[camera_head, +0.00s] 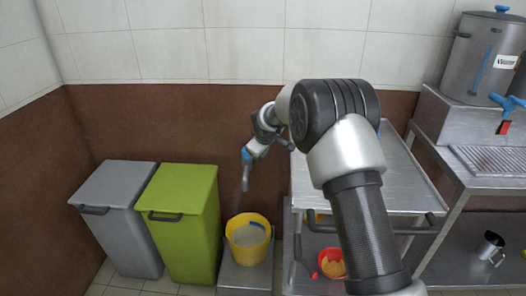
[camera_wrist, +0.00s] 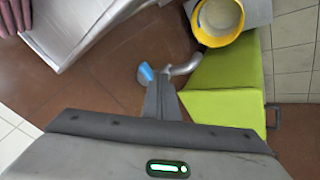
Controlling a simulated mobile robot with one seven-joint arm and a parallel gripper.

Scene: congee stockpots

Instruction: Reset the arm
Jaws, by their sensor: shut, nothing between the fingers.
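My gripper (camera_head: 253,152) is in front of the brown wall panel, at the upper end of a grey tap (camera_head: 245,178) with a blue handle (camera_head: 246,154). In the wrist view my gripper (camera_wrist: 161,88) appears as one narrow dark shape, with its fingers together and nothing held. The blue handle (camera_wrist: 146,72) is just left of the fingertips and the curved grey spout (camera_wrist: 187,67) just right. I cannot tell whether the fingers touch the tap. My arm reaches across the cart from the right.
A yellow bucket (camera_head: 233,246) stands below the tap on a low metal stand (camera_head: 241,279). Green (camera_head: 187,210) and grey (camera_head: 122,210) bins stand left. A steel cart (camera_head: 405,185) holds a red bowl (camera_head: 330,263) below. A steel counter (camera_head: 505,187) with an urn (camera_head: 487,60) is right.

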